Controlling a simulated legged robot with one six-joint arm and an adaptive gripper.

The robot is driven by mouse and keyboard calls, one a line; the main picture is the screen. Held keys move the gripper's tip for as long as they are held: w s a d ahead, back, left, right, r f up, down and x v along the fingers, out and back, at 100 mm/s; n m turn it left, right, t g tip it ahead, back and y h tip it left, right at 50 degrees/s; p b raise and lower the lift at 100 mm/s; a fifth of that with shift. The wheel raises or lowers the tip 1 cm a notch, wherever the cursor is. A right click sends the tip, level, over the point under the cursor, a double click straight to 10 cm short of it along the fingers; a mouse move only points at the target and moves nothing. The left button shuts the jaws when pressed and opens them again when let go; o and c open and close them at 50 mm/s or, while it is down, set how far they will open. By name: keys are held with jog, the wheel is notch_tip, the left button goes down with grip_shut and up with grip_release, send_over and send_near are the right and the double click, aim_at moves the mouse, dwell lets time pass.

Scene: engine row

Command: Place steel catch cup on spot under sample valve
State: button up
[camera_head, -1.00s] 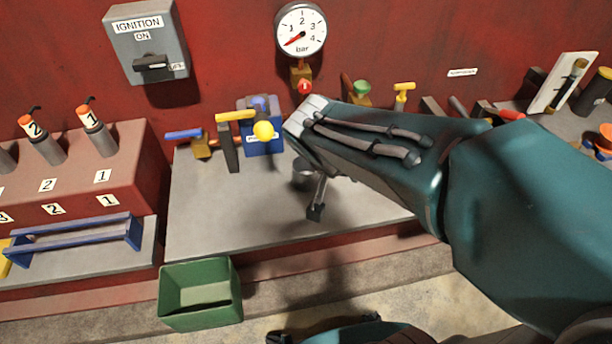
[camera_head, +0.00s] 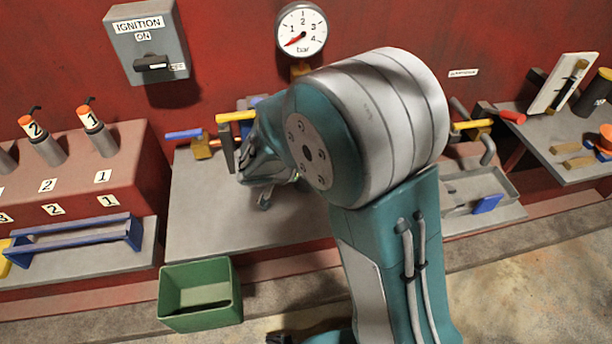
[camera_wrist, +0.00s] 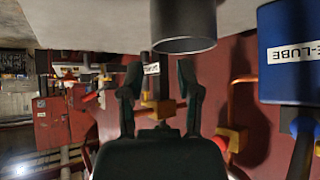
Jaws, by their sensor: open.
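The steel catch cup (camera_wrist: 183,25) shows at the top of the wrist view, which is turned upside down. It stands on the grey bench top with its rim towards the picture's bottom. My gripper (camera_wrist: 160,72) is open and empty, its two dark fingers apart and pointing towards the cup. The fingertips look just short of the cup, with the cup slightly right of their middle. In the head view my arm hides the cup and most of my gripper (camera_head: 265,198), low over the bench. I cannot tell which fitting is the sample valve, and the spot is not visible.
The blue pre-lube box (camera_wrist: 290,50) is right of the cup in the wrist view. A yellow lever (camera_head: 235,115) and a blue-handled brass valve (camera_head: 200,148) stand at the bench's back. A green bin (camera_head: 200,296) is in front. The bench's left part is clear.

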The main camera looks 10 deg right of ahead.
jog(key=x, duration=0.6)
jog(key=shift+s+d+f, duration=0.1)
jog(key=shift+d+f, duration=0.1)
jog(key=shift+f, duration=0.05)
grip_shut()
